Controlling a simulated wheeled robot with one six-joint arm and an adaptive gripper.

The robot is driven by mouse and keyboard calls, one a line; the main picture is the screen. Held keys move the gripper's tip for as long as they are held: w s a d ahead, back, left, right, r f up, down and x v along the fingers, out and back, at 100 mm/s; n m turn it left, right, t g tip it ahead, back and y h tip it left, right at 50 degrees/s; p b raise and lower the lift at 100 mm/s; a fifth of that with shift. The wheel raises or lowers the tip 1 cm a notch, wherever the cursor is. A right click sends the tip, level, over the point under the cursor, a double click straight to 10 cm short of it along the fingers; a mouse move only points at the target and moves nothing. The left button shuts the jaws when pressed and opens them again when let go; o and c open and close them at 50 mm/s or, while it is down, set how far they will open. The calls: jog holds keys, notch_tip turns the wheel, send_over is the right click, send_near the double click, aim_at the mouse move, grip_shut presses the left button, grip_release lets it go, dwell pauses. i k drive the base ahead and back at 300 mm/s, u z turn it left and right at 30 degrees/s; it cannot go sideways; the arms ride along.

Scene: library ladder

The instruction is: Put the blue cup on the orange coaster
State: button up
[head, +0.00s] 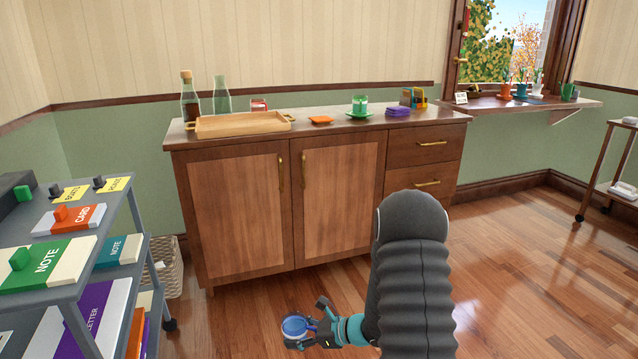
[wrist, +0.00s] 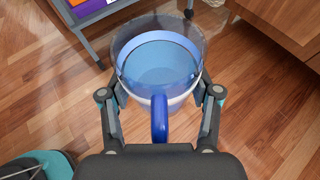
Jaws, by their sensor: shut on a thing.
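The blue cup (wrist: 158,62) is between the two fingers of my gripper (wrist: 160,100) in the wrist view. Its dark blue handle points toward my wrist, and its inside shows light blue. In the head view, my gripper (head: 306,330) holds the cup (head: 294,326) low over the floor, in front of the wooden cabinet. The orange coaster (head: 321,120) lies on the cabinet top, right of the wooden tray. Nothing stands on the coaster. My gripper is well below and apart from it.
A grey shelf cart (head: 130,225) stands at left. The floor before the cabinet's right side is clear.

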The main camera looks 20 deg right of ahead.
aim_at(322, 118)
jog(key=u, duration=0.6)
jog(key=i, duration=1.2)
jog(key=z, duration=0.15)
